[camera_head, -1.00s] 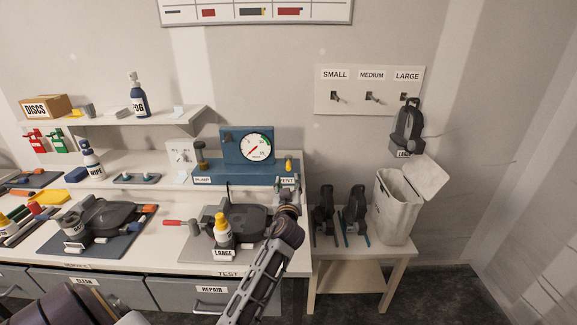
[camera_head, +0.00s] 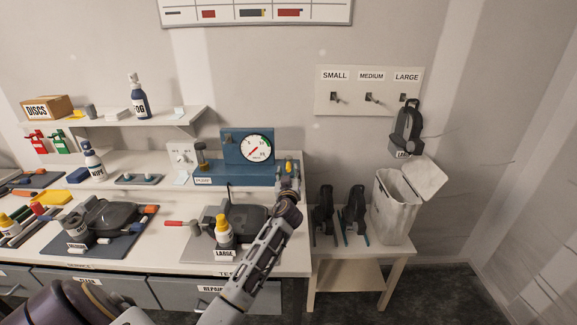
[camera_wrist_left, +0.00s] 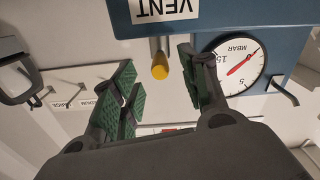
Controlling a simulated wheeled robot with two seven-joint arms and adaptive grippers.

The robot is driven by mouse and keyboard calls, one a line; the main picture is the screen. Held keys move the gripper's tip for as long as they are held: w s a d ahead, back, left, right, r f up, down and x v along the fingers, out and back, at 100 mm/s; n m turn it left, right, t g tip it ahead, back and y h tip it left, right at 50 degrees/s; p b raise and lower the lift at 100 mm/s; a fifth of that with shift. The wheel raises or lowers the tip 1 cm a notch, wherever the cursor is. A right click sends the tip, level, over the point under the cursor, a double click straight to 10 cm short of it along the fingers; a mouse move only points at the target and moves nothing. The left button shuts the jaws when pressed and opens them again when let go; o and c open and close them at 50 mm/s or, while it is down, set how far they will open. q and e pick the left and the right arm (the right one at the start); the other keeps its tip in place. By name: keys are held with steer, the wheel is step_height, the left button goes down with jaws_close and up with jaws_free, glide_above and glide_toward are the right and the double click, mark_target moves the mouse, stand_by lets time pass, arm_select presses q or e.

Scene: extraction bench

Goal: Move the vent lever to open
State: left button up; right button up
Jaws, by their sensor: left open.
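The vent lever (camera_wrist_left: 160,66), with a yellow tip, sticks out beneath the upside-down VENT label (camera_wrist_left: 166,8) in the left wrist view. In the head view its yellow part (camera_head: 289,164) shows at the right end of the blue pump panel (camera_head: 235,179). My left gripper (camera_head: 289,178) is at that end of the panel and hides the label there. In the left wrist view my left gripper (camera_wrist_left: 162,82) is open, its green-padded fingers spread either side of the lever tip. I cannot tell whether a finger touches it. My right gripper is not in view.
A round dial gauge (camera_head: 257,148) stands on the panel just left of the gripper. A side table (camera_head: 355,252) with a white bin (camera_head: 394,207) stands to the right.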

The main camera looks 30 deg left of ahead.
mark_target(289, 166)
arm_select(q)
steer(key=shift+p+x, duration=0.5)
steer(key=shift+x, duration=2.45)
jaws_close()
